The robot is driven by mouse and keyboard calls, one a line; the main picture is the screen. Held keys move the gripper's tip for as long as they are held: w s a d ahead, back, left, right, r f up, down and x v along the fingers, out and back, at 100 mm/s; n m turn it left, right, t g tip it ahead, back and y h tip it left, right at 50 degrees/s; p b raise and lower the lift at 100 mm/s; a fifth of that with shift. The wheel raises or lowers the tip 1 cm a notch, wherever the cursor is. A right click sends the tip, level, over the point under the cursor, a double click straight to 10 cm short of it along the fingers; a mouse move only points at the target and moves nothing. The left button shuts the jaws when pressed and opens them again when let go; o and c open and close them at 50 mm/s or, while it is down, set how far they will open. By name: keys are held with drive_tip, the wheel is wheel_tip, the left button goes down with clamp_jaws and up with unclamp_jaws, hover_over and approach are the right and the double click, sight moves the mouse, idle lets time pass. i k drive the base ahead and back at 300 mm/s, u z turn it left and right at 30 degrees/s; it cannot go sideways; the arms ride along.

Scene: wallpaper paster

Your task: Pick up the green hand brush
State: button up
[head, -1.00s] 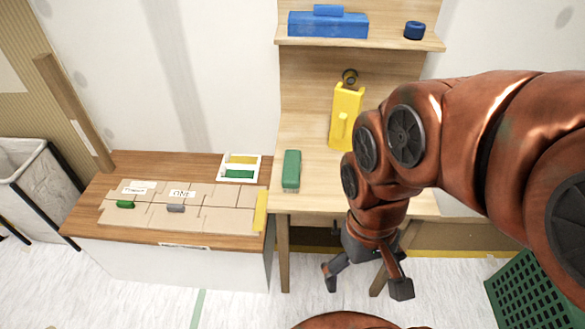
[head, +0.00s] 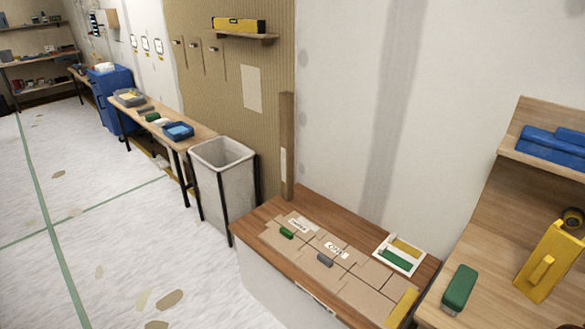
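Several green things are in view, and I cannot tell for sure which is the hand brush. A rounded green block (head: 459,290) lies on the light wood bench (head: 432,315) at the lower right. A green piece (head: 397,258) lies in a white tray (head: 377,250) on the brown cabinet. A small green piece (head: 287,232) sits on cardboard sheets there. Another small green item (head: 152,117) is on the long table further back. My gripper is out of view.
A yellow tool (head: 548,262) stands on the bench, with a blue case (head: 553,146) on the shelf above. A white bin (head: 222,155) stands between the cabinet and the long table (head: 195,134). The pale floor (head: 75,210) at left is open.

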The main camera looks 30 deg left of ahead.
sight(455, 297)
drive_tip(key=u, duration=0.2)
drive_tip(key=k, duration=0.3)
drive_tip(key=u, duration=1.05)
drive_tip(key=k, duration=1.05)
drive_tip(key=u, duration=0.9)
drive_tip(key=i, duration=1.15)
drive_tip(key=z, duration=0.35)
drive_tip(key=i, duration=1.55)
drive_tip(key=z, duration=1.65)
drive_tip(key=i, duration=1)
drive_tip(key=z, duration=0.9)
